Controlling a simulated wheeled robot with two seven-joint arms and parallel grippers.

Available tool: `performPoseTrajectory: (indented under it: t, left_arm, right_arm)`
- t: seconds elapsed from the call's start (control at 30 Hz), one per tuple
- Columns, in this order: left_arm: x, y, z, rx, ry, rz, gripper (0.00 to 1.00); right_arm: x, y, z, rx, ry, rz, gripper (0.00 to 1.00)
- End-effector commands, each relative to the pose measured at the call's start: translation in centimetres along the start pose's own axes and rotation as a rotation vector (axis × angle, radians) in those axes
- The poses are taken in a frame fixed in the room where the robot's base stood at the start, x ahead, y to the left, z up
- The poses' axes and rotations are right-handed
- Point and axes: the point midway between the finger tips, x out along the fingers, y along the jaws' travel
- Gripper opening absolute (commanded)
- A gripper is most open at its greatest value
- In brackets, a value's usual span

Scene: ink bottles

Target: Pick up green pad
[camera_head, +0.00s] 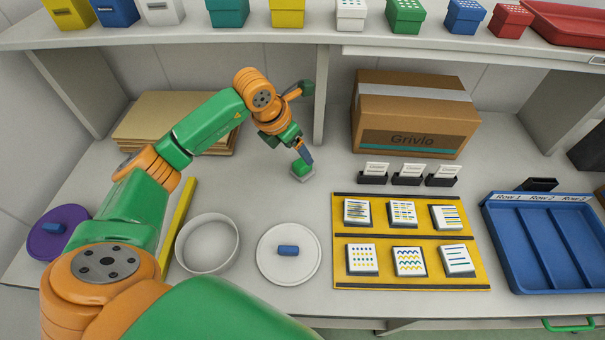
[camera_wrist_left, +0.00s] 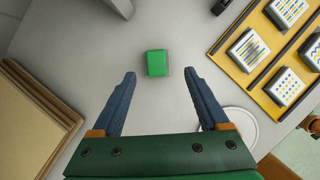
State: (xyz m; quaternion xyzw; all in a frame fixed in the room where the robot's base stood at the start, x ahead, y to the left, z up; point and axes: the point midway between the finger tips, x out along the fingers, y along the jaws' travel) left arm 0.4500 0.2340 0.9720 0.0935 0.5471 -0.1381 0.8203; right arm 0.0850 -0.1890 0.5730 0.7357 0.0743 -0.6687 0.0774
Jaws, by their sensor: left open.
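The green pad (camera_wrist_left: 157,63) is a small block lying on the grey table in the left wrist view. My right gripper is not in view.
A yellow board (camera_head: 385,236) with several patterned stamps lies to the right of the pad. A cardboard box (camera_head: 415,112) stands behind. A white round lid (camera_head: 264,262) and white bowl (camera_head: 207,244) lie nearer. A blue tray (camera_head: 540,290) is far right.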

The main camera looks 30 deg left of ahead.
Motion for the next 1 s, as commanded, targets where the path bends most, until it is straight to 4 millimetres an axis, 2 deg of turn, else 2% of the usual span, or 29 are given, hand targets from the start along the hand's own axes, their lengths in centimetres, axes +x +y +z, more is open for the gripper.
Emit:
performPoseTrajectory:
  t: [0.03,0.07,0.27,0.4,0.5,0.73,0.77,1.0]
  left_arm:
    - [1.2,0.0,-0.5,0.0,0.0,0.0,0.78]
    - [1.3,0.0,-0.5,0.0,0.0,0.0,0.78]
    - [3.1,0.0,-0.4,-0.003,0.004,-0.004,0.78]
    - [5.8,0.4,-0.6,-0.004,0.006,-0.004,0.78]
    - [7.6,0.4,-0.6,-0.002,0.001,-0.003,0.78]
    - [8.1,0.5,-0.6,0.0,-0.001,0.0,0.78]
    - [8.1,0.5,-0.6,0.0,-0.001,0.0,0.75]
    - [8.1,0.5,-0.6,0.0,0.0,0.0,0.1]
  right_arm:
    - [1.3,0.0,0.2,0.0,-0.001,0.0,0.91]
    - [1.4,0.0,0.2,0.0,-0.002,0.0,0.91]
    - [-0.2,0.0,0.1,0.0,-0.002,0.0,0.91]
    - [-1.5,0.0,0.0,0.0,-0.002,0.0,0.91]
    - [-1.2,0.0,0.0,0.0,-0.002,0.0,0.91]
    - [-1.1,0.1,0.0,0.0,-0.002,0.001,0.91]
    - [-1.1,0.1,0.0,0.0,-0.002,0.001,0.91]
    - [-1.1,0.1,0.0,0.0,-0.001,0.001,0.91]
